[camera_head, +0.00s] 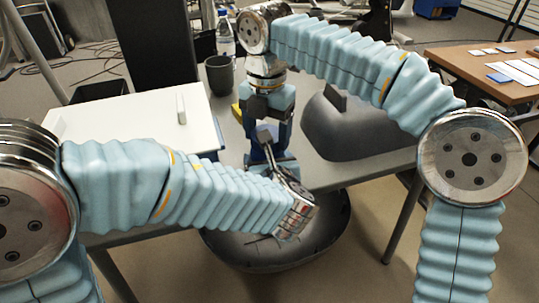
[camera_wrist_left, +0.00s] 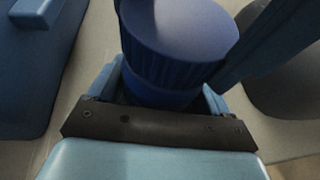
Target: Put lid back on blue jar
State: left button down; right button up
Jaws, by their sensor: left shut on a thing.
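A dark blue jar (camera_wrist_left: 160,97) stands between the fingers of my left gripper (camera_wrist_left: 158,108) in the left wrist view, and the gripper is shut on it. A round, ribbed dark blue lid (camera_wrist_left: 190,30) shows at its top; I cannot tell whether it is seated or only held there. In the head view, my left gripper is mostly hidden behind my left wrist. My right gripper (camera_head: 268,125) points down from above at the same spot near the table's front edge. A blue finger-like part reaches in from the upper right of the left wrist view. The right fingertips are unclear.
A large dark grey dome with a handle (camera_head: 350,125) lies on the table (camera_head: 385,165) to the right. A dark mug (camera_head: 219,75) and a bottle (camera_head: 225,38) stand behind. A dark round bin (camera_head: 335,225) is below the front edge.

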jog(key=m, duration=0.3)
jog(key=o, duration=1.2)
jog(key=shift+c, duration=0.2)
jog(key=shift+r, duration=2.25)
